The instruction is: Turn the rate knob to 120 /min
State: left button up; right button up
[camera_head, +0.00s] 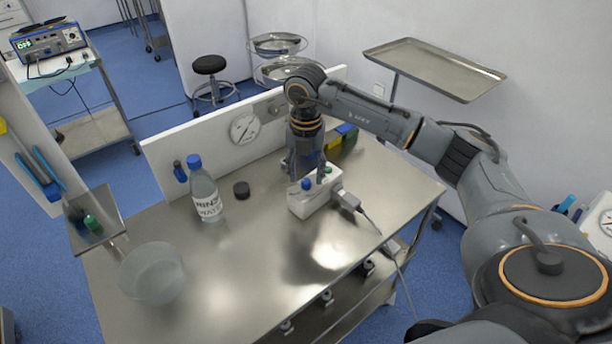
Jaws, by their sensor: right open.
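A small white box (315,198) sits on the steel table (250,265), right of the middle. A blue knob-like part (307,184) stands on its top, and a small green part (328,170) shows behind it. Labels and any pointer or scale are too small to read, so I cannot tell which part is the rate knob or its setting. My right gripper (306,170) points down over the back of the box, open. Its fingers partly hide the box top, and I cannot tell whether they touch anything. My left gripper is not in view.
A grey plug and cable (348,201) leave the box's right side. A labelled bottle (206,190), a black cap (241,189) and a clear bowl (152,273) stand left. A white back panel (190,145) with a round dial (244,127) lines the rear. The table's front is clear.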

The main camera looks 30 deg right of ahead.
aim_at(306, 181)
notch_tip(306, 181, up, 10)
jog(key=shift+r, duration=0.2)
dwell(0.6)
